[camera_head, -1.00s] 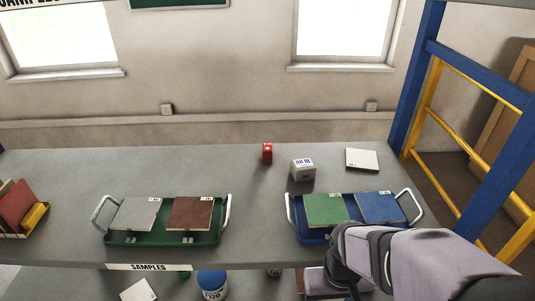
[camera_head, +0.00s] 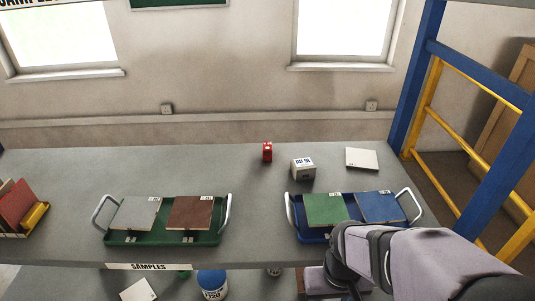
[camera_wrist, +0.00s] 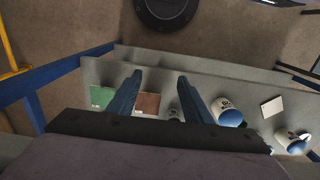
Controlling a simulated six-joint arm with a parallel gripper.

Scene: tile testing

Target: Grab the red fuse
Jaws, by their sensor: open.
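The red fuse (camera_head: 267,152) is a small upright red block with a pale mark, standing on the grey tabletop (camera_head: 255,215) toward the back, in the head view. My gripper (camera_wrist: 159,76) shows in the wrist view as two dark blue fingers spread apart with nothing between them. In the head view my arm comes in from the lower right, and its end points down in front of the table's front edge, right of and well nearer than the fuse. The fingertips are not clear there. The fuse does not show in the wrist view.
A white box (camera_head: 303,168) stands right of the fuse, and a white tile (camera_head: 362,159) lies farther right. A green tray (camera_head: 120,238) and a blue tray (camera_head: 311,236) hold tiles near the front. A blue-and-yellow frame (camera_head: 413,85) borders the right. A lower shelf (camera_wrist: 245,83) holds tiles and cans.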

